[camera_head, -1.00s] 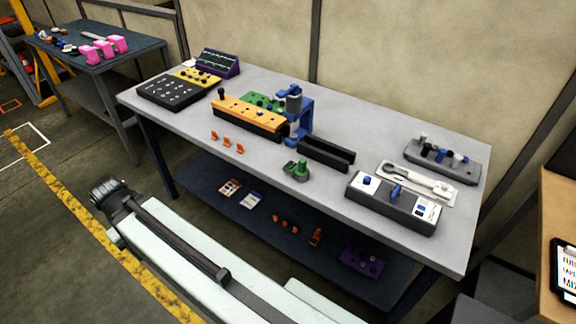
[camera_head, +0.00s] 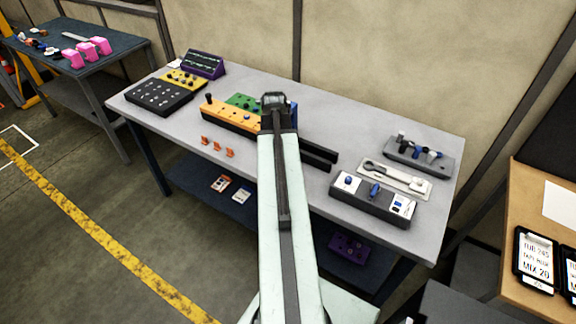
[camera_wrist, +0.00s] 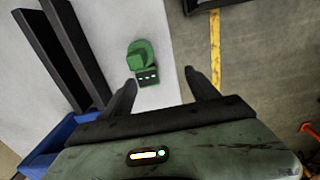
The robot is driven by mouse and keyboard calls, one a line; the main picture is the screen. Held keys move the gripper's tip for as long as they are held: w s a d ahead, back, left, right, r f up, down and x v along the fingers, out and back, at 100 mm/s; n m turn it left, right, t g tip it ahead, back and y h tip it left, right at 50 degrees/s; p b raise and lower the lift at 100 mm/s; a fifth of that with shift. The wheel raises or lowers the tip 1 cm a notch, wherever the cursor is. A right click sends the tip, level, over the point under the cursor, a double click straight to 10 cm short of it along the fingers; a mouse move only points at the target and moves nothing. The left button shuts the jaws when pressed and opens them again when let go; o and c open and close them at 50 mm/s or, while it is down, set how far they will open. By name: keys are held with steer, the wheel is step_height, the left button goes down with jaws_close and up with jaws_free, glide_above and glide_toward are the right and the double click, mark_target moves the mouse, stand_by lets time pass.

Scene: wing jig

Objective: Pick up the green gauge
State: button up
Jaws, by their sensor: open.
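The green gauge (camera_wrist: 143,62) lies on the grey table (camera_wrist: 182,110) in the wrist view, a rounded green body with a small dark-marked block at its lower end. My gripper (camera_wrist: 160,85) is open, its two dark fingers apart, with the gauge ahead of and roughly between them, slightly left of the middle. The fingers do not touch it. In the head view my arm covers the place of the gauge, and the gripper itself is hidden behind the arm's end.
Two long black bars (camera_head: 318,156) lie on the table beside the gauge; they show at left in the wrist view. A blue fixture (camera_wrist: 45,143) is at its lower left. An orange block (camera_head: 228,116) and a grey box with blue knobs (camera_head: 372,199) flank my arm.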

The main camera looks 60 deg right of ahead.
steer(key=s+d, duration=0.2)
steer(key=shift+s+d+r, duration=0.1)
steer(key=shift+s+r, duration=0.25)
steer(key=shift+s, duration=0.05)
step_height(320, 180, down, 3)
steer(key=b, duration=0.3)
steer(key=f+b, duration=0.5)
steer(key=shift+d+f, duration=0.15)
steer(key=shift+d, duration=0.15)
steer(key=shift+r, duration=0.2)
steer(key=shift+c, duration=0.3)
jaws_close()
